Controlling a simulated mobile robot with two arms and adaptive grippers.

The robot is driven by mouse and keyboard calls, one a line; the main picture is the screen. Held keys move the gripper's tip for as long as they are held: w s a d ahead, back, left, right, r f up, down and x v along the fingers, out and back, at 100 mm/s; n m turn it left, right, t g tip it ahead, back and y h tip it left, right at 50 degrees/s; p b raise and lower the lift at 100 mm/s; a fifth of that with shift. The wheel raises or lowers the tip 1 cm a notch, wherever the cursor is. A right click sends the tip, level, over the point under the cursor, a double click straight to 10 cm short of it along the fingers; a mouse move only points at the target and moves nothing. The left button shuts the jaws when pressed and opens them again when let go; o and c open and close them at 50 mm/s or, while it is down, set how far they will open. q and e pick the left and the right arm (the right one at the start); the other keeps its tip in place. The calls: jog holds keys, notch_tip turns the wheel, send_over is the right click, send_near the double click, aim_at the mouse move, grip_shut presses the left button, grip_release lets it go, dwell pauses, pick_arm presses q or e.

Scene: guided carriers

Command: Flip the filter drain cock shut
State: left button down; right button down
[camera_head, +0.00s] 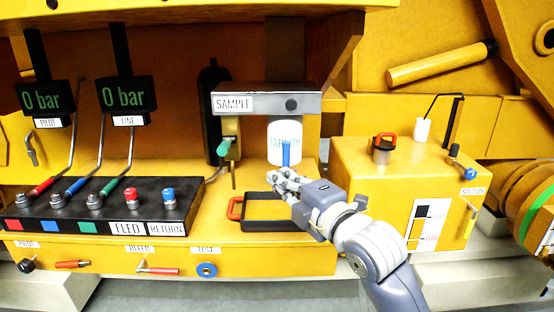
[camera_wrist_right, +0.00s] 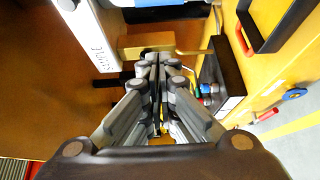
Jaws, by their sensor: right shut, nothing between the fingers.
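My left gripper is not in view.
A black drip tray (camera_head: 273,225) with a red handle lies below. A green-tipped valve (camera_head: 225,148) is left of the bowl. A black lever panel (camera_head: 110,210) stands at left, a yellow tank (camera_head: 385,170) at right.

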aim_at(285, 155)
jog(key=p+x, duration=0.4)
jog(key=x, duration=0.6)
jog(key=d, duration=0.2)
jog(key=d+p, duration=0.1)
jog(key=d, duration=0.1)
jog(key=shift+w, duration=0.4)
jog(key=shift+a, duration=0.1)
